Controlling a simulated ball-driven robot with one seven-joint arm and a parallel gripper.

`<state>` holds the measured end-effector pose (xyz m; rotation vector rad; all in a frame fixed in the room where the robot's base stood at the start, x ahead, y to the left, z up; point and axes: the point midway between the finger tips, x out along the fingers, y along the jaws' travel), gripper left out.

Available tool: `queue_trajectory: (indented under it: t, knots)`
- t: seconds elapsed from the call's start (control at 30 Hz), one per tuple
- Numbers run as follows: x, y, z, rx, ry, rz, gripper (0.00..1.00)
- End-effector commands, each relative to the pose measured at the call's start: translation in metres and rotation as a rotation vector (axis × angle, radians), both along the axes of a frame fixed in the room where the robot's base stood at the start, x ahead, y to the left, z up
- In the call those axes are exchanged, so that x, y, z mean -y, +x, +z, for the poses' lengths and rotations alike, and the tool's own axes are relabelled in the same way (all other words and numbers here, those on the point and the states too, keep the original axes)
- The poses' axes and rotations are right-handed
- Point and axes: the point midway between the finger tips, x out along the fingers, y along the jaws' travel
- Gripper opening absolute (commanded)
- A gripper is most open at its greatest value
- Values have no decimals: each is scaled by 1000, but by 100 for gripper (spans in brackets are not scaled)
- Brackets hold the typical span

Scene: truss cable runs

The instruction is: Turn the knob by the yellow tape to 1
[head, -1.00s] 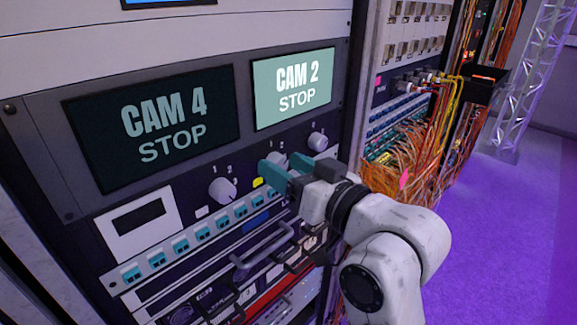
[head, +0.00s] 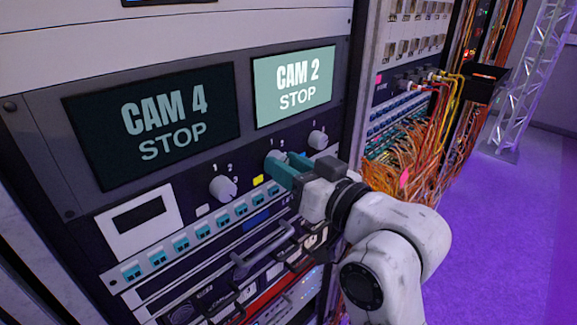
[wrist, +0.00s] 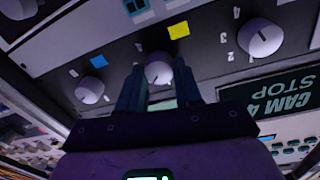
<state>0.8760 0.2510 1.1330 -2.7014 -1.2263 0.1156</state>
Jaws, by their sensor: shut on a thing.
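The knob by the yellow tape (head: 272,157) is the middle one of three pale round knobs on the dark panel below the screens. The yellow tape (head: 258,181) is stuck just below and left of it. My gripper (head: 281,165) has its teal fingers on this knob, partly covering it. In the wrist view the knob (wrist: 158,72) sits between the two fingers, with the yellow tape (wrist: 179,30) just above it. My gripper is shut on the knob. Its pointer direction and nearby numbers are too small or covered to read.
Screens above read CAM 4 STOP (head: 155,128), dark, and CAM 2 STOP (head: 295,85), lit. Rack handles (head: 262,252) jut out below. Orange cables (head: 405,165) hang at right.

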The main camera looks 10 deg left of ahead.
Motion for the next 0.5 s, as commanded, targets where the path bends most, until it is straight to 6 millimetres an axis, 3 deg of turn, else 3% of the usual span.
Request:
queue_trajectory:
  t: [0.5]
  knots:
    - [1, 0, -5, 238, -186, -2, 4]
